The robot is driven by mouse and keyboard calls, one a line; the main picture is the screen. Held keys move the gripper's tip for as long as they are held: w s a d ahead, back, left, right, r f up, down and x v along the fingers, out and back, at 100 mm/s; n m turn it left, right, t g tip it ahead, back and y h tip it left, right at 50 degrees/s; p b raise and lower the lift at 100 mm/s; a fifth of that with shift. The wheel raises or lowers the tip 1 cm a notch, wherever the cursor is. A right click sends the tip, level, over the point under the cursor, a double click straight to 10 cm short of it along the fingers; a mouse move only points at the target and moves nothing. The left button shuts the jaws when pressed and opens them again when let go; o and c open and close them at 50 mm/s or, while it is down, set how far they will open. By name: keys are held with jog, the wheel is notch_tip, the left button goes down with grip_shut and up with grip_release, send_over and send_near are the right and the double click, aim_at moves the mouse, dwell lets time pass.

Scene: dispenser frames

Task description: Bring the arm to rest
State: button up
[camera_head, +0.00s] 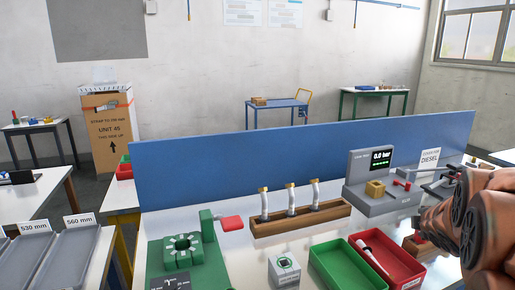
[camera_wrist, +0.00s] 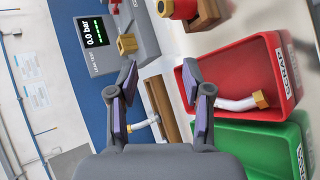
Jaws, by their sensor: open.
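My arm (camera_head: 475,222) reaches in from the right edge of the head view. Behind the gap are the wooden rack (camera_wrist: 160,105) and part of a white tube with a brass end. The gripper appears to be above the bench, apart from everything.
The test unit (camera_head: 370,197) reads 0.0 bar. The wooden rack (camera_head: 300,220) holds three upright tubes. The red bin (camera_head: 405,268) holds one tube; the green bin (camera_head: 343,268) looks empty. A green fixture (camera_head: 182,260) stands left. A blue panel (camera_head: 290,155) runs behind the bench.

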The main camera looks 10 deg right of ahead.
jog(key=s+a+f+m+g+y, duration=0.3)
jog(key=s+a+f+m+g, duration=0.1)
jog(key=s+a, duration=1.2)
jog(key=s+a+f+m+g+y, duration=0.3)
jog(key=s+a+m+g, duration=0.4)
jog(key=s+a, duration=0.9)
jog(key=shift+s+a+f+m+p, duration=0.2)
jog(key=shift+s+f+m+p, duration=0.3)
jog(key=shift+m, duration=0.7)
